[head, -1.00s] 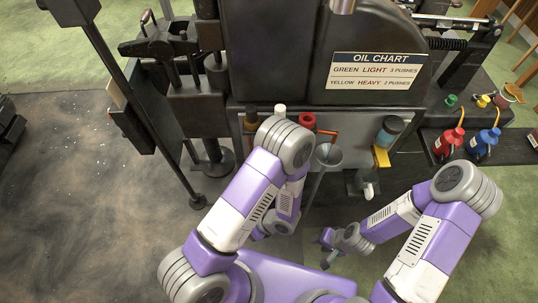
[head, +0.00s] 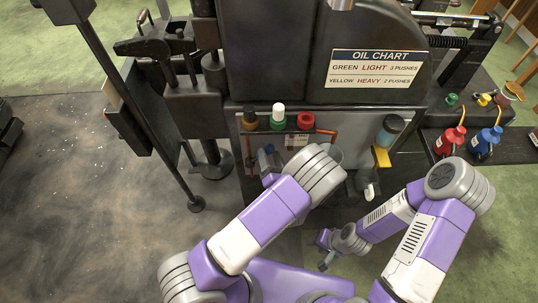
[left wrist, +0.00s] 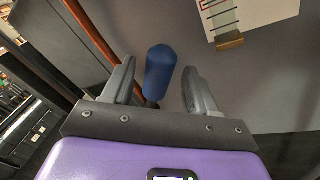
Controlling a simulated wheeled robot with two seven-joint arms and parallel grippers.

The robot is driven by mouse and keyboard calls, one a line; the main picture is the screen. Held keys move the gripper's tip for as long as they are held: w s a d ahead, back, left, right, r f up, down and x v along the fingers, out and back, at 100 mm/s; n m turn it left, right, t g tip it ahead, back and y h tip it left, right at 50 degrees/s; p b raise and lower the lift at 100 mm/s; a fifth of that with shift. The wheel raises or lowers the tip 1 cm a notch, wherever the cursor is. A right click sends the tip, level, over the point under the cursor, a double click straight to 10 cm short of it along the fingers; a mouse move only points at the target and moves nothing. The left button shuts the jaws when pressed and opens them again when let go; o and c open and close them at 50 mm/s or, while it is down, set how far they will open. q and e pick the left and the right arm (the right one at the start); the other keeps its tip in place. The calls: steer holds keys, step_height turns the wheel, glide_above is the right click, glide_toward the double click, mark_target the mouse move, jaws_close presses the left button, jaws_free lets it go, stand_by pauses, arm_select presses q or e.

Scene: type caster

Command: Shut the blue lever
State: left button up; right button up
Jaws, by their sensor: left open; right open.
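The blue lever (left wrist: 160,68) has a rounded blue handle on a dark, thin stem, seen in the left wrist view. My left gripper (left wrist: 158,80) is open, with one finger on each side of the handle and a gap visible beside it. In the head view my left gripper (head: 267,160) is in front of the grey machine panel, partly hidden by my own arm; the lever is hard to make out there. My right gripper (head: 326,250) hangs low, away from the panel, open.
The dark machine (head: 268,60) carries an oil chart (head: 376,68). A white-capped bottle (head: 278,115) and a red cap (head: 306,121) line the panel top. A red pipe (left wrist: 97,35) runs close to the left finger. Red (head: 450,139) and blue (head: 485,143) oil cans stand at right.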

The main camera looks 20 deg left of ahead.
arm_select(q)
steer(key=shift+w+a, duration=0.4)
steer(key=shift+w, duration=0.2)
jaws_close()
